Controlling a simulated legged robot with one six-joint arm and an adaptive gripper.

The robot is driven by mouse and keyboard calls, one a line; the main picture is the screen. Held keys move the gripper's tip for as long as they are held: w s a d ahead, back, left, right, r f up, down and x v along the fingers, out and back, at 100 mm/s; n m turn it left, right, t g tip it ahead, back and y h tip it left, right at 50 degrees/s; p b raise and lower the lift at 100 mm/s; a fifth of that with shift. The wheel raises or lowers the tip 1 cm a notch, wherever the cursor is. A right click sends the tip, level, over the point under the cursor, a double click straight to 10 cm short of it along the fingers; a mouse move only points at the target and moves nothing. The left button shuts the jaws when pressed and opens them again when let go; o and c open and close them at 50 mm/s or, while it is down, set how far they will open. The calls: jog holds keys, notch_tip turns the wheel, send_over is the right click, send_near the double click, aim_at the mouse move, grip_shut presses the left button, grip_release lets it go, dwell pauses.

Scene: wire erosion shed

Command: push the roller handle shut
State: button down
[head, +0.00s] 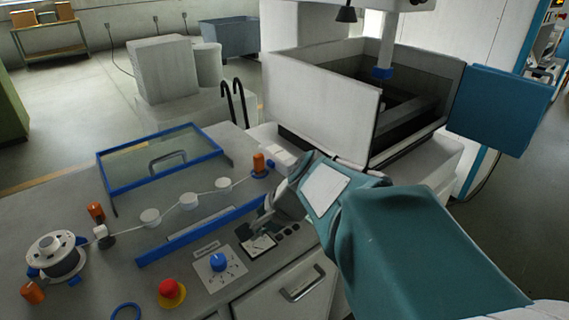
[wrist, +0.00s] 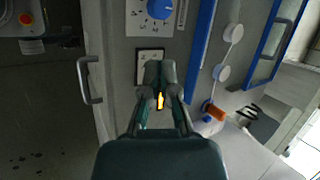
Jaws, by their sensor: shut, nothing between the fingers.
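An orange handle (head: 258,163) stands on a small blue base at the far right end of the wire path on the grey bench top. It also shows in the wrist view (wrist: 213,110), to the right of my gripper. Another orange handle (head: 96,211) stands at the left end of the path. I cannot tell for sure which is the roller handle. My gripper (head: 256,222) is shut and empty, above the small black-and-white panel (head: 261,245) and apart from both handles. In the wrist view my gripper (wrist: 160,68) covers part of that panel. A small yellow-orange patch shows between its links.
White rollers (head: 188,201) carry the wire behind a blue rail (head: 200,230). A clear blue-framed cover (head: 165,165) stands raised behind them. A blue knob (head: 218,262) and red stop button (head: 171,290) are in front. A white machine tank (head: 320,100) stands beyond my arm.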

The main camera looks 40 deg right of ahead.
jog(key=d+f+m+t+h, duration=0.2)
jog(key=d+m+t, duration=0.1)
jog(key=d+m, duration=0.7)
jog(key=d+f+m+t+h, duration=0.2)
jog(key=d+m, duration=0.8)
jog(key=d, duration=0.8)
jog(key=f+t, duration=0.1)
jog(key=t, duration=0.1)
jog(key=shift+d+m+t, duration=0.3)
jog(key=shift+d+m, duration=0.1)
jog(key=shift+w+f, duration=0.1)
jog(key=x, duration=1)
jog(key=shift+w+a+f, duration=0.1)
jog(key=shift+w, duration=0.05)
jog(key=shift+w+r, duration=0.25)
jog(key=shift+w, duration=0.35)
jog(key=shift+w+r, duration=0.3)
jog(key=shift+w, duration=0.3)
jog(key=shift+w+r, duration=0.25)
jog(key=shift+w, duration=0.3)
